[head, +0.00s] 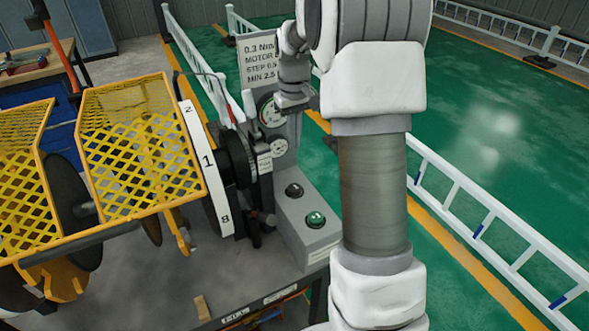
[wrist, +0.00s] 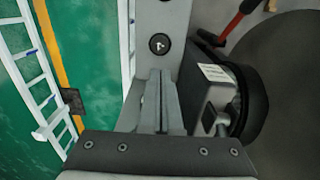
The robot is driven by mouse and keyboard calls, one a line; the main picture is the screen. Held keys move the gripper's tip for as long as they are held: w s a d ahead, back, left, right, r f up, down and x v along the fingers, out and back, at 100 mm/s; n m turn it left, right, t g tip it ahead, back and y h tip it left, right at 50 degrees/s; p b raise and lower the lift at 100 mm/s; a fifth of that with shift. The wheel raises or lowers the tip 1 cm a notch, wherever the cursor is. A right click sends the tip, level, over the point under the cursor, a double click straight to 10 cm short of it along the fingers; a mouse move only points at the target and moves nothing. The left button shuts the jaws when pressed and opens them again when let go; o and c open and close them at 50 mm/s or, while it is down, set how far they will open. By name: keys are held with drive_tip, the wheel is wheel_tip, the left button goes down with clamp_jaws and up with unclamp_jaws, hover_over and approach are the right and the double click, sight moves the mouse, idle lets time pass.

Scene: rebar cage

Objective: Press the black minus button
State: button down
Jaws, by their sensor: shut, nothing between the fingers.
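The black button (head: 294,190) is on top of the grey control box (head: 330,238), behind a green button (head: 315,219). In the wrist view, a round black button (wrist: 159,43) with a small pale mark sits on a grey surface beyond my fingertips; it appears to be the same one. I cannot read a minus sign on it. My gripper (wrist: 160,75) is shut and empty, its fingers side by side and pointing towards the button, apart from it in the picture. In the head view my wrist is by the dials; the fingertips are hard to make out.
A sign panel (head: 257,60) and round dials (head: 278,147) stand behind the box. Left are a white numbered wheel (head: 207,160) and yellow mesh guards (head: 135,145). A red-handled lever (wrist: 230,25) lies right of the button in the wrist view. A white railing (head: 480,195) runs right.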

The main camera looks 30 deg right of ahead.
sight(294, 188)
wheel_tip(294, 188, down, 14)
drive_tip(key=shift+r, duration=0.1)
idle(0.5)
wheel_tip(294, 188, down, 2)
drive_tip(key=shift+f+b, duration=0.1)
drive_tip(key=shift+b, duration=0.75)
drive_tip(key=shift+s, duration=0.1)
wheel_tip(294, 188, up, 14)
drive_tip(key=p, duration=0.3)
drive_tip(key=shift+r, duration=0.25)
drive_tip(key=shift+r, duration=0.1)
idle(0.6)
